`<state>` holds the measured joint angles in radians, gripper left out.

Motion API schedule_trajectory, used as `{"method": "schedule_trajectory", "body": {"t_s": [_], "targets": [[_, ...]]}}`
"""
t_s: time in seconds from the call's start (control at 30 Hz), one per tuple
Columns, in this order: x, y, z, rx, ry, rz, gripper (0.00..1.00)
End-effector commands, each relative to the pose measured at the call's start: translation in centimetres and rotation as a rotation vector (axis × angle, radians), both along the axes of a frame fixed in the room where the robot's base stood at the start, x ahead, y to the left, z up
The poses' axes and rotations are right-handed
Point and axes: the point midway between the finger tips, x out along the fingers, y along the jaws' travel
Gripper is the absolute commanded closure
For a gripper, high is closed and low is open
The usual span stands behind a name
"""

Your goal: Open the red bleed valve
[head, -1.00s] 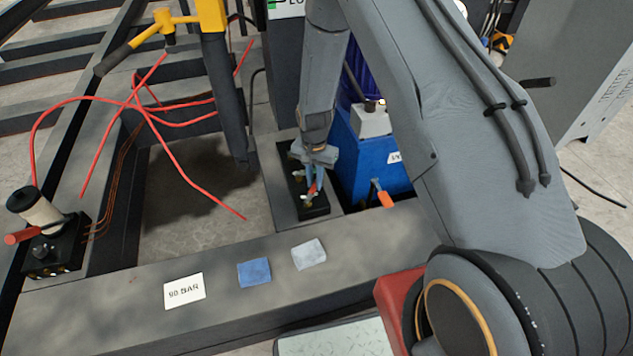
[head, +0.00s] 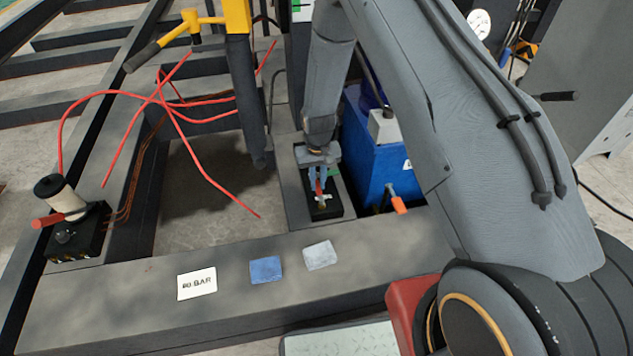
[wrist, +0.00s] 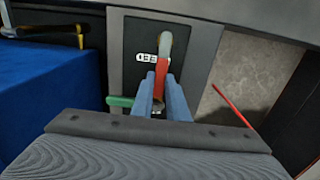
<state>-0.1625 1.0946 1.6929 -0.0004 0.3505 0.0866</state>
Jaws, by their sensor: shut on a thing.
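The red bleed valve's lever (wrist: 162,68) lies between the two blue fingers of my gripper (wrist: 163,86) in the wrist view. The fingers are shut on it. The lever sits on a black plate (wrist: 137,36) with a partly covered white label ending in "EED". A pale metal fitting (wrist: 166,43) shows at the lever's far end. In the head view my gripper (head: 320,188) points down at the black valve block (head: 327,211), and the red lever shows as a small strip between the fingers. The lever's near end is partly hidden by the fingers.
A green lever (wrist: 121,101) is close left of my fingers in the wrist view. A blue box (head: 373,165) with an orange-tipped handle (head: 398,204) stands right of the block. Red hoses (head: 190,120) and a yellow-headed post (head: 240,90) are left. A "BAR" card (head: 197,284) lies in front.

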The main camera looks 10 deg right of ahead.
Motion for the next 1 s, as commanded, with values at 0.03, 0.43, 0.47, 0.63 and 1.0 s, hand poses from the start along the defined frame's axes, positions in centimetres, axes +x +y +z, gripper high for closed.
{"method": "schedule_trajectory", "body": {"t_s": [0.03, 0.43, 0.47, 0.63, 1.0], "targets": [[-0.64, 0.06, -0.14, -0.002, 0.014, 0.007, 1.00], [-0.76, 0.14, -0.19, -0.002, 0.017, 0.021, 1.00], [-0.77, 0.14, -0.19, -0.002, 0.017, 0.021, 1.00], [-0.66, 0.13, -0.17, -0.002, 0.014, 0.021, 0.68], [-0.25, 0.08, 0.44, 0.000, 0.005, 0.019, 0.67]]}}
